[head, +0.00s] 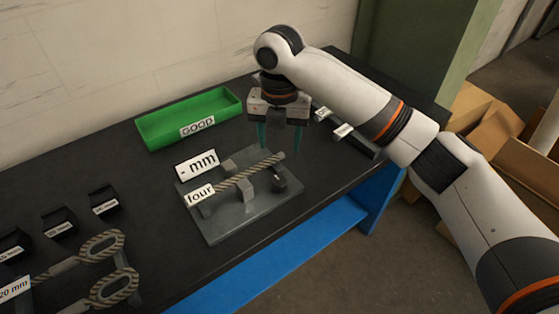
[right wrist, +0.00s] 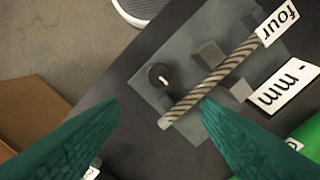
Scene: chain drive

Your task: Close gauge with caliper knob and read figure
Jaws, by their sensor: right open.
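The gauge is a grey plate (head: 222,228) on the black table, with upright blocks and a "- mm" sign (head: 196,164). The sign also shows in the right wrist view (right wrist: 283,84). A twisted rope-like piece (head: 245,177) labelled "four" (head: 200,194) lies across the blocks. The dark round caliper knob (head: 280,184) is at the plate's right side; in the right wrist view the knob (right wrist: 159,75) shows a pale mark. My right gripper (head: 280,147) is open and empty, pointing down above and behind the knob, apart from it. My left gripper is out of view.
A green bin (head: 162,130) marked "GOOD" stands behind the gauge. Several small labelled dark blocks (head: 58,222) and looped rope pieces (head: 103,243) are at the left. A dark rack with labels (head: 345,131) is behind my right arm. Cardboard boxes (head: 490,125) stand at the far right.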

